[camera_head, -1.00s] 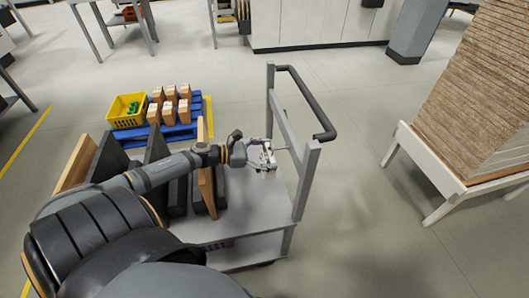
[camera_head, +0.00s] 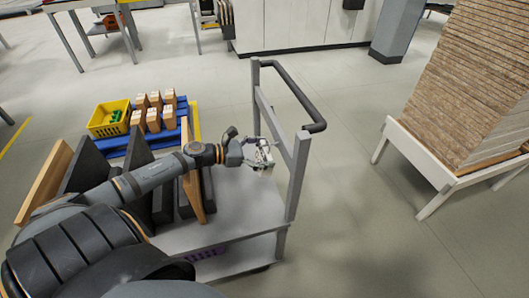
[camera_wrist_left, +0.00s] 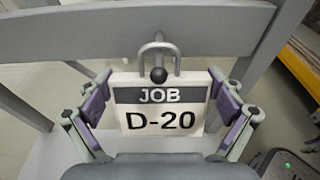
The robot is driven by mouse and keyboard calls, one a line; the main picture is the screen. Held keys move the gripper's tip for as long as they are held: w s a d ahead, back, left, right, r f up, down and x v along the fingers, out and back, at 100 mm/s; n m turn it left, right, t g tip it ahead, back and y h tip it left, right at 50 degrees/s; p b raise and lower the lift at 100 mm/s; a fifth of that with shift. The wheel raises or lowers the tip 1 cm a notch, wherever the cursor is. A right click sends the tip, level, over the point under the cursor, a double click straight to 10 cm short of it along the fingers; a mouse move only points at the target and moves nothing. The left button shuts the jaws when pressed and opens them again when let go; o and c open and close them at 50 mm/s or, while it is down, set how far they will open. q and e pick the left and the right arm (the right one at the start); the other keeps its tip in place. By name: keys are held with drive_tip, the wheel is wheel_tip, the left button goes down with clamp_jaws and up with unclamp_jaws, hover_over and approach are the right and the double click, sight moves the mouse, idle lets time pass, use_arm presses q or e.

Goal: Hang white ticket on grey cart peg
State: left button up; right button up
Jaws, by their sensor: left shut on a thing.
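My right gripper is out of view.
Dark and wooden boards (camera_head: 193,190) stand on the cart, under my left arm. A stack of boards (camera_head: 470,90) is at right. Floor right of the cart is clear.

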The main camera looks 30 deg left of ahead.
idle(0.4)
use_arm(q)
drive_tip(key=o, duration=0.5)
